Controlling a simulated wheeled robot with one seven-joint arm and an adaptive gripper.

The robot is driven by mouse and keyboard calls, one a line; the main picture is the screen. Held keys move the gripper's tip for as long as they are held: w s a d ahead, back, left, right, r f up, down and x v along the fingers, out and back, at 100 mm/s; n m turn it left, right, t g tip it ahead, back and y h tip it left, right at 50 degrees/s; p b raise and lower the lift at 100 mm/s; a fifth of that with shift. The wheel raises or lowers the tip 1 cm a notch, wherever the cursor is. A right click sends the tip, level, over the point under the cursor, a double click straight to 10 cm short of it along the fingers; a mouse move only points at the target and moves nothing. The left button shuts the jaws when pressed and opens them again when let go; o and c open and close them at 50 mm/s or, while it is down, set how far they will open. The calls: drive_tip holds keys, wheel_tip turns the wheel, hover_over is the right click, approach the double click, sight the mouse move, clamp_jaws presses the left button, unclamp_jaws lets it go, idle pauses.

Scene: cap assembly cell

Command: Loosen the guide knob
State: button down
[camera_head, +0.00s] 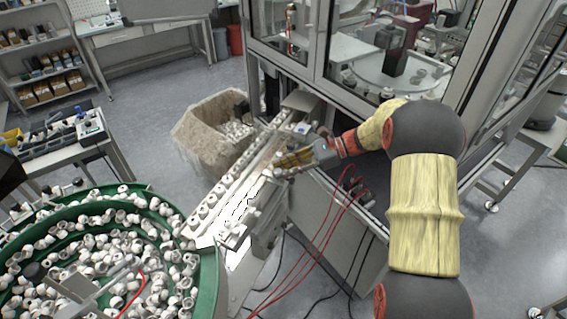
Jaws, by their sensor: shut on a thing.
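The guide rail (224,191) runs diagonally from the green feeder bowl up to the glazed machine, with a row of white caps along it. My gripper (283,170) reaches in from the right and is at the right side of the rail, about midway to its upper part. Its fingers are shut at the rail's side, where the guide knob sits. The knob is small and mostly hidden by the fingers, so its turn cannot be seen.
The green bowl (208,285) full of white caps fills the lower left. A bin (190,130) stands behind the rail. The glazed machine frame (318,45) rises close behind my arm. Red cables (318,240) hang below the rail on the right.

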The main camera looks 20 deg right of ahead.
sight(279, 170)
drive_tip(key=shift+w+n+g+p, duration=0.25)
drive_tip(key=shift+n+g+p, duration=0.65)
drive_tip(key=shift+n+g, duration=0.3)
drive_tip(key=c, duration=1.5)
unclamp_jaws()
drive_tip(key=shift+d+r, duration=0.1)
drive_tip(key=shift+d, duration=0.05)
drive_tip(key=v, duration=0.4)
drive_tip(key=shift+w+a+r+g, duration=0.2)
drive_tip(key=shift+w+r+g, duration=0.05)
drive_tip(key=shift+w+r, duration=0.25)
drive_tip(key=shift+w+a+r+g, duration=0.25)
drive_tip(key=shift+w+r, duration=0.15)
drive_tip(key=shift+w, duration=0.2)
